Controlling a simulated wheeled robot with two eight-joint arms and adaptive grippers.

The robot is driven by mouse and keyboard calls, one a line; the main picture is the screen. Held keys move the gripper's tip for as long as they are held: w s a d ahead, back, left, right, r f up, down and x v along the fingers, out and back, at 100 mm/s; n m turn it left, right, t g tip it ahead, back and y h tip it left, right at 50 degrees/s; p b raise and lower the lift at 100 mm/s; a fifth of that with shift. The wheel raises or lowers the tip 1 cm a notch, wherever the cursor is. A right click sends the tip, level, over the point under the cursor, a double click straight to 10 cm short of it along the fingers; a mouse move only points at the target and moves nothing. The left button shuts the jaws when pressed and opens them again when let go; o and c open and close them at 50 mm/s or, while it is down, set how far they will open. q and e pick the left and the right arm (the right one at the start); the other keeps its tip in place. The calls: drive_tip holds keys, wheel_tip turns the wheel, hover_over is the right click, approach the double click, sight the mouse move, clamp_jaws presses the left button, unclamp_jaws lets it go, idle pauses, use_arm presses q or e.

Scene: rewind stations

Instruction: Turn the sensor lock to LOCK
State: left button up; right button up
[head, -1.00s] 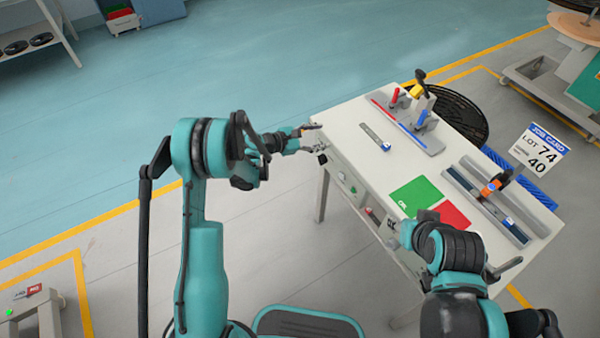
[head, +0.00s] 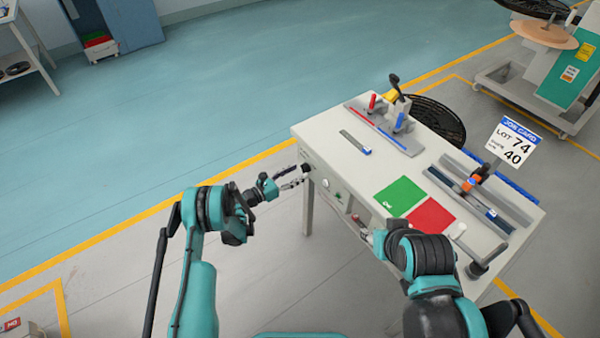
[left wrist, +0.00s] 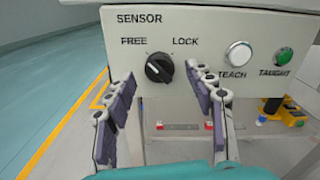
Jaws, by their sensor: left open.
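The sensor lock is a black round knob (left wrist: 159,68) on the white SENSOR panel (left wrist: 215,22), between the words FREE and LOCK. Its pale mark appears to point up-left, toward FREE. In the head view the knob (head: 307,168) is a small dark spot on the table's front face. My left gripper (left wrist: 163,82) is open, one finger on each side of the knob and below it, with nothing between them. It also shows in the head view (head: 302,180), just in front of the panel. My right arm is over the table's near edge; its fingers cannot be made out.
Right of the knob are a white TEACH button (left wrist: 238,54) and a green TAUGHT button (left wrist: 284,57). The tabletop holds a green mat (head: 401,196), a red mat (head: 432,216), a job card (head: 514,142) and rail fixtures. Floor left of the table is clear.

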use_arm(q)
drive_tip(key=shift+x, duration=1.2)
drive_tip(key=shift+c, duration=0.3)
drive_tip(key=c, duration=1.1)
